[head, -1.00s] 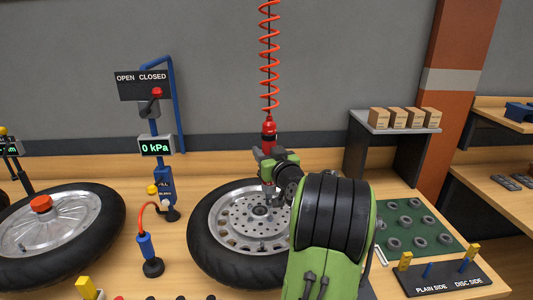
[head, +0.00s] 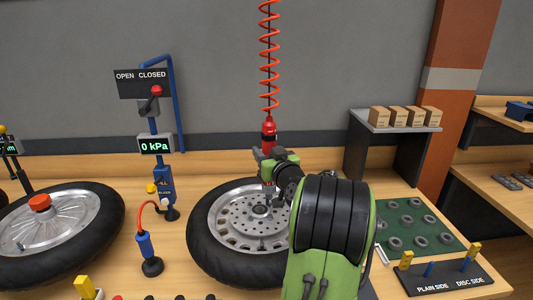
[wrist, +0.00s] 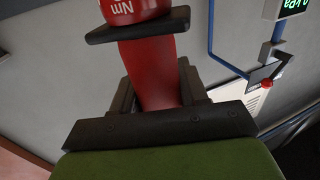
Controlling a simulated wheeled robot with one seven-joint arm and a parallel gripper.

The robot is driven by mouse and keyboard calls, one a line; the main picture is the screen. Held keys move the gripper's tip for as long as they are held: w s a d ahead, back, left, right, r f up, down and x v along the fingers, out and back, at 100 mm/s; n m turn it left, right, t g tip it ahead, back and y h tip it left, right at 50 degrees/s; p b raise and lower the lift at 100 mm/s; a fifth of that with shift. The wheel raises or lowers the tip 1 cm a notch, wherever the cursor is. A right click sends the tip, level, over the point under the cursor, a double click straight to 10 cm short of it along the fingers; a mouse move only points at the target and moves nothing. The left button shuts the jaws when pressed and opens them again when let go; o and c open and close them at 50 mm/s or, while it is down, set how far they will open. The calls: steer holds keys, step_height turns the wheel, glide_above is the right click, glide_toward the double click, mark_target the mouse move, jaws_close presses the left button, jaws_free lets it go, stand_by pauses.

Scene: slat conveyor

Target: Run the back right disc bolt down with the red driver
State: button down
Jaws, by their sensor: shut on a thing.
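The red driver (head: 268,132) hangs upright from a red coiled cord over the back part of the wheel. My gripper (head: 267,163) is shut on the driver's body; the wrist view shows the red driver (wrist: 150,70) between the dark jaws (wrist: 155,100). The wheel (head: 215,250) lies flat with its black tyre and a drilled silver brake disc (head: 240,212) facing up. The driver's lower end is at the back right part of the disc. My gripper and arm partly cover that area, so I cannot tell whether the tip touches the back right disc bolt.
A blue inflator stand with a 0 kPa display (head: 156,144) and a blue hose tool (head: 146,248) stand left of the wheel. Another wheel (head: 95,235) lies further left. A green mat (head: 435,236) with several rings and a PLAIN SIDE/DISC SIDE rack (head: 445,282) are at right.

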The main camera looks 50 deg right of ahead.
mark_target(267, 130)
steer(key=shift+f+b, duration=0.3)
steer(key=shift+b, duration=0.25)
steer(key=shift+r, duration=0.95)
stand_by(0.8)
steer(key=shift+r+p, duration=1.7)
steer(key=shift+r, duration=1.1)
steer(key=shift+f, duration=0.1)
